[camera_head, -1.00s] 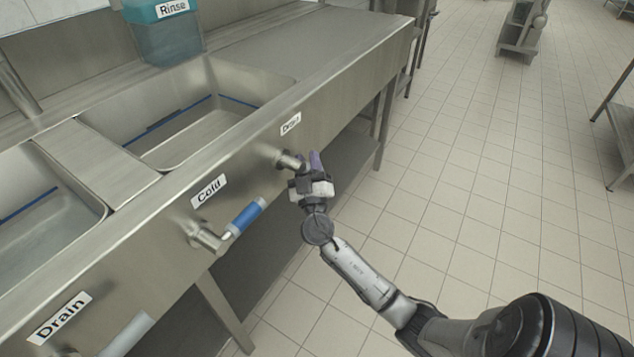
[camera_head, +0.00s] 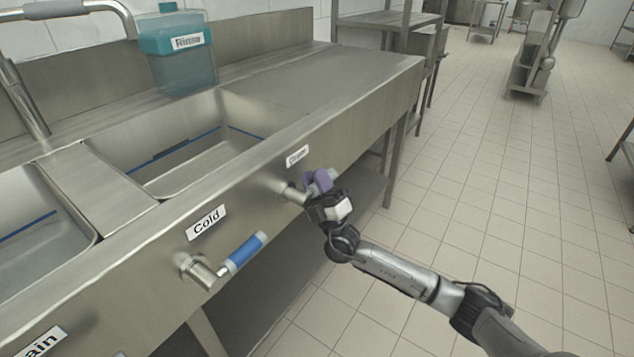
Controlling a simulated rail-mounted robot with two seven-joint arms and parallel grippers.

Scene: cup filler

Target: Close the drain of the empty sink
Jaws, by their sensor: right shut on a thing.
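The right sink basin (camera_head: 200,158) looks empty, with a blue line around its wall. On the sink's front panel, under a label that reads Drain (camera_head: 297,157), is a drain valve with a purple handle (camera_head: 319,181) on a metal stem (camera_head: 291,192). My right gripper (camera_head: 325,198) is at this handle and shut on it; its fingers partly hide the handle. The left basin (camera_head: 40,215) shows only in part, also with a blue line on its wall. My left gripper is not in view.
A valve with a blue handle (camera_head: 244,252) sticks out below the Cold label (camera_head: 206,223), left of my right gripper. A teal Rinse container (camera_head: 180,55) stands behind the right basin. A faucet (camera_head: 75,8) is at the upper left.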

